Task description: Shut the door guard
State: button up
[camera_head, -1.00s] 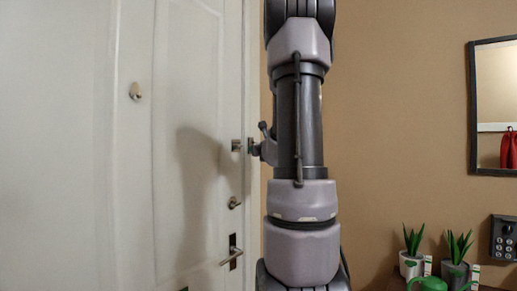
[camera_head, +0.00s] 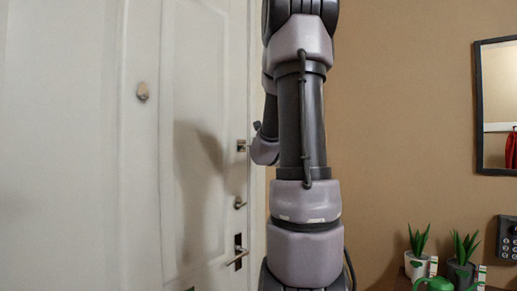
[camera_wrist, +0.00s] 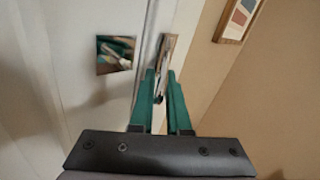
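The door guard's bright metal piece (camera_wrist: 161,72) shows in the wrist view on the frame edge beside the door (camera_wrist: 80,80), between and just beyond my fingertips. A square shiny plate (camera_wrist: 115,55) on the door, left of the fingers, mirrors something green. My gripper (camera_wrist: 161,74) has two green fingers standing apart, with a narrow gap between them; I cannot tell whether they touch the guard. In the head view, the small metal plate (camera_head: 241,145) on the door (camera_head: 70,150) is in sight, while my arm hides the gripper. The door looks closed.
A lock knob (camera_head: 239,203) and a lever handle (camera_head: 237,256) sit below the plate. A peephole-like knob (camera_head: 142,92) is further left. Potted plants (camera_head: 463,262), a keypad (camera_head: 507,238) and a mirror (camera_head: 478,110) are at right. A framed picture (camera_wrist: 238,18) hangs near the gripper.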

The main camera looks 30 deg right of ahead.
jog(key=o, duration=0.3)
jog(key=shift+w+a+r, duration=0.15)
jog(key=shift+w+a, duration=0.2)
jog(key=shift+a, duration=0.15)
jog(key=shift+o, duration=0.2)
jog(key=shift+s+d, duration=0.1)
jog(key=shift+d, duration=0.05)
jog(key=v, duration=1.1)
jog(key=shift+r, duration=0.1)
